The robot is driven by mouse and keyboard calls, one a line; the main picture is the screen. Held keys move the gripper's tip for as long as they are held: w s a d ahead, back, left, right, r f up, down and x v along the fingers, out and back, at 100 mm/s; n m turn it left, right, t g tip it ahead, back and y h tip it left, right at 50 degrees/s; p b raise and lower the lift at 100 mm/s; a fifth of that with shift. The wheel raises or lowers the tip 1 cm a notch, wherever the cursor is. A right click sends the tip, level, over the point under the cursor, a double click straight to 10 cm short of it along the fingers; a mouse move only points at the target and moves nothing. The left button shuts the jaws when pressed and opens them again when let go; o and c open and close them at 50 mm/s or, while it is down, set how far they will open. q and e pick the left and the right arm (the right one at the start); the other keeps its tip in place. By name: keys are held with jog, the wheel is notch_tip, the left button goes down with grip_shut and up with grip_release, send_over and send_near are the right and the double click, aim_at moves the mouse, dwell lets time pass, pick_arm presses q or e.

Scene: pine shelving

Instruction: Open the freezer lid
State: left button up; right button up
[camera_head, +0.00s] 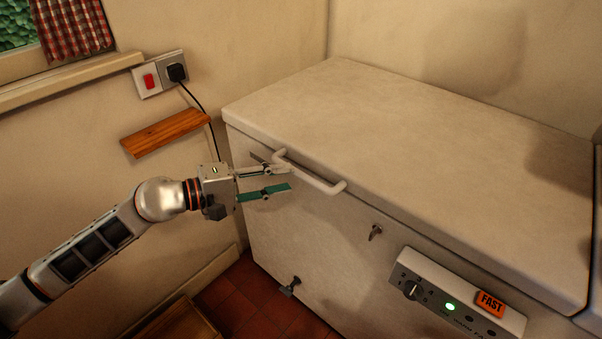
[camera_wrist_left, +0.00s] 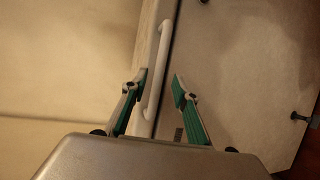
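The white chest freezer's lid (camera_head: 420,135) lies flat and closed in the head view. Its pale bar handle (camera_head: 318,180) is on the front edge, near the left end. My left gripper (camera_head: 287,179) is open at the left end of the handle, its green-padded fingers apart. In the left wrist view the handle (camera_wrist_left: 164,55) appears between the open fingertips (camera_wrist_left: 160,84), closer to the left finger. I cannot tell whether either finger touches it. My right gripper is out of view.
A key (camera_head: 375,232) and a control panel (camera_head: 455,292) with a knob and green light are on the freezer front. A small wooden shelf (camera_head: 165,132) and a socket with a plug (camera_head: 177,72) are on the left wall. The lid top is bare.

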aim_at(299, 175)
pick_arm(q)
jog(key=x, duration=0.5)
jog(key=shift+w+d, duration=0.2)
jog(key=shift+d, duration=0.15)
jog(key=shift+c, duration=0.5)
jog(key=shift+p, duration=0.3)
grip_shut()
